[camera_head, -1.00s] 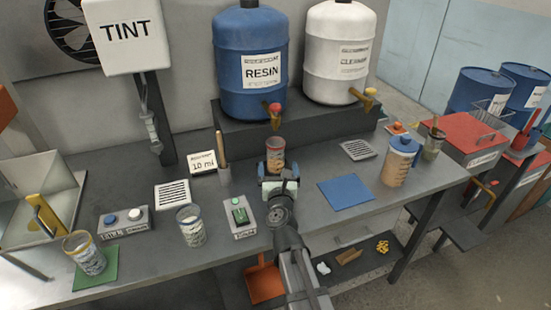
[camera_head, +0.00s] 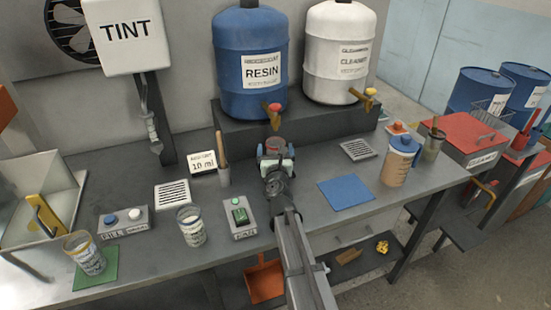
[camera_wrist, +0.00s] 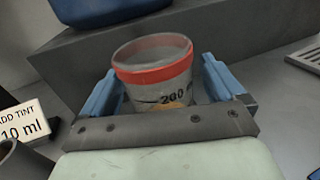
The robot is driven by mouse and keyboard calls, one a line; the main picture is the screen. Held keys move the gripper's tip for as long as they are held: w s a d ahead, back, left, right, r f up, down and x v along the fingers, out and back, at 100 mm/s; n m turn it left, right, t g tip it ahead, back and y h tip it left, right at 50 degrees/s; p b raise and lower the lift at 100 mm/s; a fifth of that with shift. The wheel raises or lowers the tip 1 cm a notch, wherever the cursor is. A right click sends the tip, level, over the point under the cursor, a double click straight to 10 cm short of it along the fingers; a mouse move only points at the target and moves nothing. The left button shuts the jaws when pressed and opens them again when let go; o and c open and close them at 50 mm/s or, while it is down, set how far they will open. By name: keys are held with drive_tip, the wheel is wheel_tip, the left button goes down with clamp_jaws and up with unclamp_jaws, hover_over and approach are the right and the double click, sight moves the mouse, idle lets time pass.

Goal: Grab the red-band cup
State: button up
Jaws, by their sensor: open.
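The red-band cup (camera_wrist: 153,62) stands upright between the two blue fingers of my gripper (camera_wrist: 155,95) in the wrist view. Its red band runs just under the rim, and dark markings show on its side. The fingers are open, one on each side of the cup; a narrow gap shows at least on the right. In the head view the cup (camera_head: 273,145) is on the bench under the resin tap, mostly hidden behind my gripper (camera_head: 275,160).
The blue resin drum (camera_head: 250,65) and white cleaner drum (camera_head: 338,55) stand on a dark ledge behind the cup. A stirring-stick holder (camera_head: 223,175) and the tint card (camera_head: 202,163) are to the left. A blue mat (camera_head: 345,193) lies to the right.

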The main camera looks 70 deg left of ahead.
drive_tip(key=shift+c, duration=0.3)
drive_tip(key=c, duration=1.1)
drive_tip(key=shift+c, duration=0.2)
drive_tip(key=shift+r, duration=0.15)
